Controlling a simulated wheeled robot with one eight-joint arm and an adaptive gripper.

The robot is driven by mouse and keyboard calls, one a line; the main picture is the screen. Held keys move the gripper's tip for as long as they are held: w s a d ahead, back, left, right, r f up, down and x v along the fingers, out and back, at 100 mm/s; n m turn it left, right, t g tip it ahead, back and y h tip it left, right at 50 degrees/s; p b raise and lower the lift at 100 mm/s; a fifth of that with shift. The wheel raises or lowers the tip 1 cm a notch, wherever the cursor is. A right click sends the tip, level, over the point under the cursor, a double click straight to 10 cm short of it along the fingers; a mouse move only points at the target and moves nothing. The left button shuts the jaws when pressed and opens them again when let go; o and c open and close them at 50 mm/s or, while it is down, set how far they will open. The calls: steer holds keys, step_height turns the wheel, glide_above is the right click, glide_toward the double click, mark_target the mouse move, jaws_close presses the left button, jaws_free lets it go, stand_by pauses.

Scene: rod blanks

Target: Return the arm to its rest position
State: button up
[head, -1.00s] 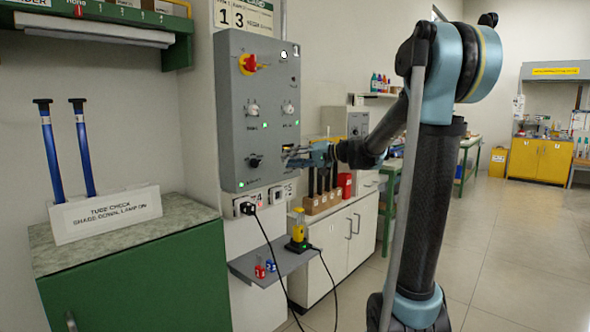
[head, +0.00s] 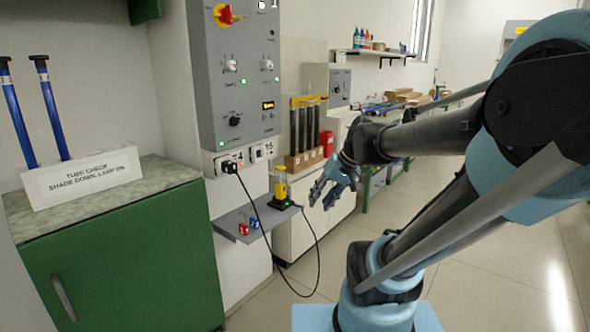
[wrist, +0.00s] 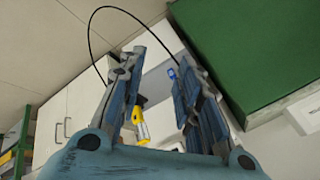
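My gripper (head: 333,187) is in the middle of the head view, in the air to the right of the small grey shelf and in front of the white cabinet. Its fingers are apart with nothing between them. In the wrist view my gripper (wrist: 150,80) also shows two spread fingers with an empty gap.
A grey control panel (head: 233,75) hangs on the wall. Below it, a grey shelf (head: 236,222) holds a yellow device (head: 280,188) with a black cable hanging in a loop. A green cabinet (head: 125,255) stands at left. The floor at right is clear.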

steer(key=s+d+f+m+h, duration=0.1)
steer(key=s+d+f+h, duration=0.4)
steer(key=s+d+f, duration=0.4)
steer(key=shift+s+d+g, duration=0.4)
steer(key=shift+s+d, duration=0.2)
steer(key=shift+d, duration=0.4)
